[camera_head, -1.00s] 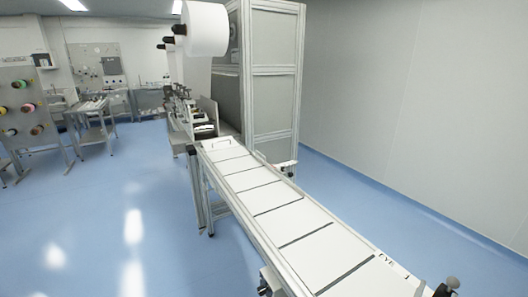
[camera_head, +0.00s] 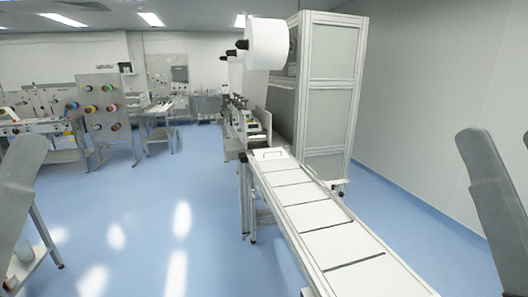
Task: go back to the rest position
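A grey link of my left arm (camera_head: 22,180) stands at the left edge of the head view. A grey link of my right arm (camera_head: 492,190) stands tilted at the right edge. Neither gripper shows in the picture, so I cannot see their fingers or anything in them. Both visible links appear apart from the conveyor (camera_head: 335,240), which runs between them from the machine towards me.
A tall framed cabinet (camera_head: 330,85) and a white roll (camera_head: 267,43) stand beyond the conveyor. A spool rack (camera_head: 103,112) and tables are at the back left. Blue floor (camera_head: 150,210) is open left of the conveyor. A wall is on the right.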

